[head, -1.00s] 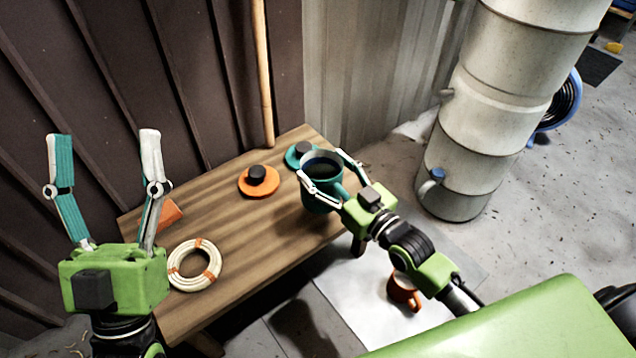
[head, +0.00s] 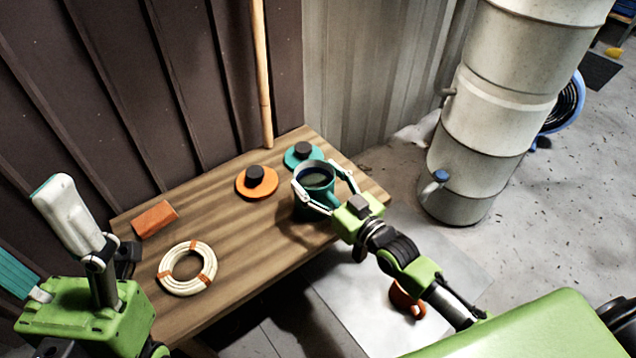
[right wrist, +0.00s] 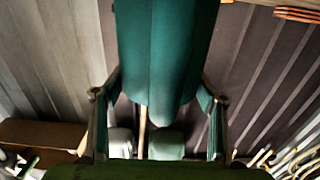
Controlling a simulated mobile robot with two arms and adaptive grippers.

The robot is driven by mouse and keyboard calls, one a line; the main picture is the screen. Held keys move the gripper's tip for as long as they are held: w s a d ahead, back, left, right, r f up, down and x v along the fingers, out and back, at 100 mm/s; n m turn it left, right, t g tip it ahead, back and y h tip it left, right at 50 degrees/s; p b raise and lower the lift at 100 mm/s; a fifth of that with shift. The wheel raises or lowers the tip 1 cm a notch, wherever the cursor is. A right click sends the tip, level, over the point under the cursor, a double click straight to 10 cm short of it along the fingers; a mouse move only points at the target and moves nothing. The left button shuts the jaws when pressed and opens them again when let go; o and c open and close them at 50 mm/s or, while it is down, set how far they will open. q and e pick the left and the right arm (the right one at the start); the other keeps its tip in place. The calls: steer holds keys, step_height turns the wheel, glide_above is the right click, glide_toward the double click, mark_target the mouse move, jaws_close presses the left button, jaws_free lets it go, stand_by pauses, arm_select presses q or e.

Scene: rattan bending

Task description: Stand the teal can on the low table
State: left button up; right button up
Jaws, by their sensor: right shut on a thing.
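The teal can (head: 312,201) is upright at the right end of the low wooden table (head: 240,225), its dark open top facing up. My right gripper (head: 322,190) is shut on it, with a finger on each side. I cannot tell whether its base touches the tabletop. In the right wrist view the can (right wrist: 165,55) fills the upper middle between the fingers. My left gripper (head: 45,245) is open and empty at the lower left, beside the table's left end; its teal finger is cut by the picture edge.
A teal lid (head: 302,153) lies behind the can. An orange lid (head: 256,184), a pale coil (head: 165,273) and an orange block (head: 154,220) lie on the table. An orange can (head: 405,300) is on the pale floor sheet. A pole (head: 263,80) stands behind.

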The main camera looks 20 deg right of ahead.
steer(key=shift+r, duration=0.1)
steer(key=o, duration=2.1)
steer(key=shift+f, duration=0.3)
